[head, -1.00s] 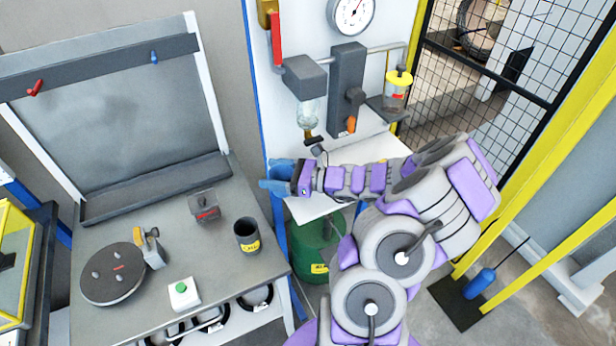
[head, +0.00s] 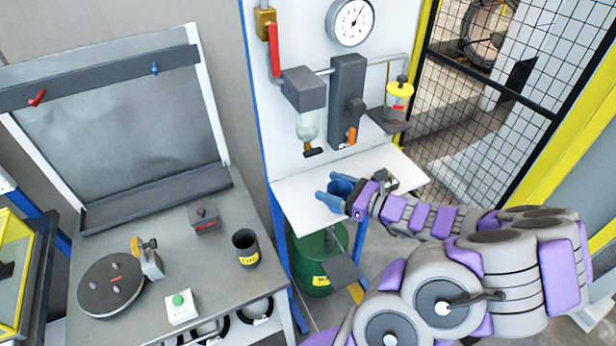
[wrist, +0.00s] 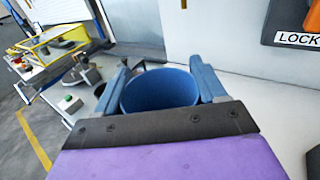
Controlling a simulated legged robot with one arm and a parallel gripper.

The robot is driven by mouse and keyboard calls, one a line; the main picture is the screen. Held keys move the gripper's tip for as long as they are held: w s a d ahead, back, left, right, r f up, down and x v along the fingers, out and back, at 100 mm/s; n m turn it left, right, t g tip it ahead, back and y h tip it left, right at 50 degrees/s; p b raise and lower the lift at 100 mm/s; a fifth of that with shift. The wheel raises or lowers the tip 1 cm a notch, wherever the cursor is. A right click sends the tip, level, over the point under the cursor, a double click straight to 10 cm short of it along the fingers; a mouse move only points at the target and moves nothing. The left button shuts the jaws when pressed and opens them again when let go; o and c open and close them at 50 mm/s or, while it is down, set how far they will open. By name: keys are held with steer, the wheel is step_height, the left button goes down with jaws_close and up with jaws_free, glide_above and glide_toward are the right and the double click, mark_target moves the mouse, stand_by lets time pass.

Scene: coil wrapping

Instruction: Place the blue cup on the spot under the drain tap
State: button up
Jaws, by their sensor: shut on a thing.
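The blue cup (wrist: 160,90) is upright between the two blue fingers of my gripper (wrist: 163,82) in the wrist view, with its open mouth showing. In the head view my gripper (head: 334,196) is shut on the cup (head: 343,186) over the white shelf. The drain tap (head: 314,151) is the small dark tap under the clear bowl of the left grey unit. The cup is below and to the right of it in the picture. I cannot tell whether the cup's base touches the shelf, and I see no marked spot.
The white shelf (head: 295,205) is bare on its left side. A grey panel unit with an orange lever (head: 351,135) and a yellow-topped jar (head: 398,100) hang above it. A green drum (head: 312,245) stands below. A dark cup (head: 246,248) stands on the left bench.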

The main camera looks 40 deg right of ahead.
steer(key=w, duration=0.4)
steer(key=w+b, duration=0.1)
steer(key=w, duration=0.3)
steer(key=w+d+f+b, duration=0.1)
steer(key=w, duration=0.3)
steer(key=shift+w+a, duration=0.5)
steer(key=shift+a, duration=0.25)
step_height(320, 180, down, 3)
steer(key=shift+a+r+b, duration=0.1)
steer(key=shift+b, duration=0.7)
steer(key=shift+f, duration=0.35)
steer(key=shift+s+d, duration=0.1)
steer(key=shift+d, duration=0.5)
steer(key=o, duration=0.6)
steer(key=shift+d, duration=0.1)
steer(key=o, duration=0.3)
steer(key=shift+a, duration=0.25)
steer(key=shift+o, duration=0.6)
steer(key=shift+a+r, duration=0.1)
steer(key=shift+a, duration=0.2)
